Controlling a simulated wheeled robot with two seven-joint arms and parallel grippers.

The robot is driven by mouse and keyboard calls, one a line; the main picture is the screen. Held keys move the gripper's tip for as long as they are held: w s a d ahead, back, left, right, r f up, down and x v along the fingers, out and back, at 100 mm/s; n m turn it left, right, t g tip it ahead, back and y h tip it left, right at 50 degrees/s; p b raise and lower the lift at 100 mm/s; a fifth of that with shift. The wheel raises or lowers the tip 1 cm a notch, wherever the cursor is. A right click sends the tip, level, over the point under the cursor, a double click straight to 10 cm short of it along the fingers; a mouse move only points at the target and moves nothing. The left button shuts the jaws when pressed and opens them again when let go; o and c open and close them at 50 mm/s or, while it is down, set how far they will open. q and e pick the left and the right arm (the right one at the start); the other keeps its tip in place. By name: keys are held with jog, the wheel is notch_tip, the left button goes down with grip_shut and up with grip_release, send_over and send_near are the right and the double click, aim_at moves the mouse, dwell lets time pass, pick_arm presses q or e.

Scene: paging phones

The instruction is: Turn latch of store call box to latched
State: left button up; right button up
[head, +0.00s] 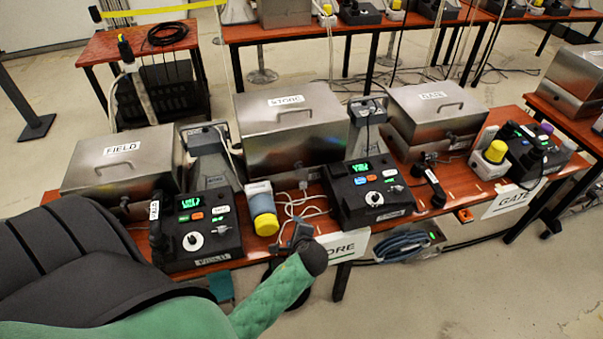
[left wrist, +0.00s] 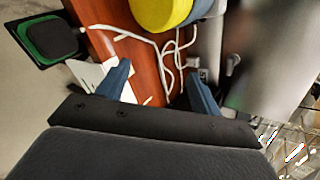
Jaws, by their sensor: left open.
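The STORE call box (head: 290,125) is a closed metal case with a handle on its lid, at the middle of the table in the head view. Its metal front also fills the upper right of the left wrist view (left wrist: 265,55). A small grey latch-like part (left wrist: 232,63) shows against that front; its setting is hard to tell. My left gripper (head: 298,232) is in front of the box, above the table's front edge. In the left wrist view its two blue-grey fingers (left wrist: 160,88) are apart with nothing between them except table and cables behind. My right gripper is out of view.
A yellow-capped cylinder (head: 263,208) stands left of my gripper. The STORE phone console (head: 370,192) stands to the right and the FIELD console (head: 203,230) to the left. Loose white cables (left wrist: 165,50) lie on the red table. FIELD (head: 118,172) and GATE (head: 437,105) boxes flank the STORE box.

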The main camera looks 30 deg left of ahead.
pick_arm(q)
jog(key=w+a+r+m+t+y, duration=0.1)
jog(key=w+a+m+t+y, duration=0.2)
jog(key=w+m, duration=0.5)
jog(key=m+t+y, duration=0.2)
jog(key=m, duration=0.3)
send_near(302, 174)
jog(key=x, duration=0.3)
jog(key=shift+f+p+x, duration=0.15)
jog(key=shift+p+x, duration=0.65)
jog(key=shift+x, duration=1.15)
jog(key=shift+f+p+x, duration=0.15)
jog(key=shift+p+x, duration=0.65)
jog(key=shift+x, duration=1.15)
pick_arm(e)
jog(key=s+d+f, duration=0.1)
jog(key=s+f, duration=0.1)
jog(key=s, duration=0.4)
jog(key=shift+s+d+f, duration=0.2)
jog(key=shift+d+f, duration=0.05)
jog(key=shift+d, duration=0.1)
